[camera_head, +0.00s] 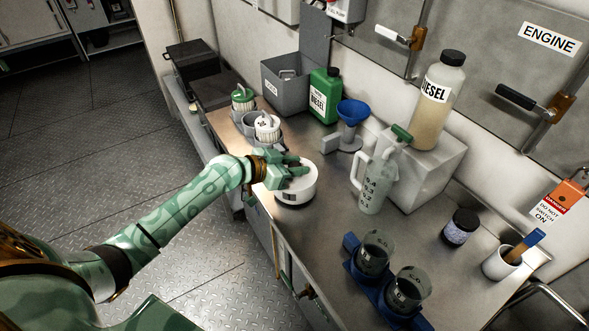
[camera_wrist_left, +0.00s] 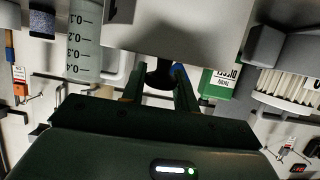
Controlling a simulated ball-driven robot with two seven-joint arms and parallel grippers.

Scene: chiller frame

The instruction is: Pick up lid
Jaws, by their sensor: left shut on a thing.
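A round white container (camera_head: 300,192) with a small dark mark on its side stands near the front edge of the steel counter. My left gripper (camera_head: 292,173) is right over its top, coming in from the left. In the left wrist view, my left gripper (camera_wrist_left: 159,82) is shut on a black knob (camera_wrist_left: 158,74). The knob sits against the pale body of the container (camera_wrist_left: 180,30), which fills the top middle. The knob appears to be the lid's; the lid's rim cannot be made out, so I cannot tell whether it is seated or raised. My right gripper is not in view.
Filters (camera_head: 267,125) stand behind the gripper, with a green diesel can (camera_head: 325,93) and blue funnel (camera_head: 352,112) farther back. A measuring jug (camera_head: 372,185) stands to the right. Glass jars in a blue holder (camera_head: 352,243) are nearer. Counter between container and jug is clear.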

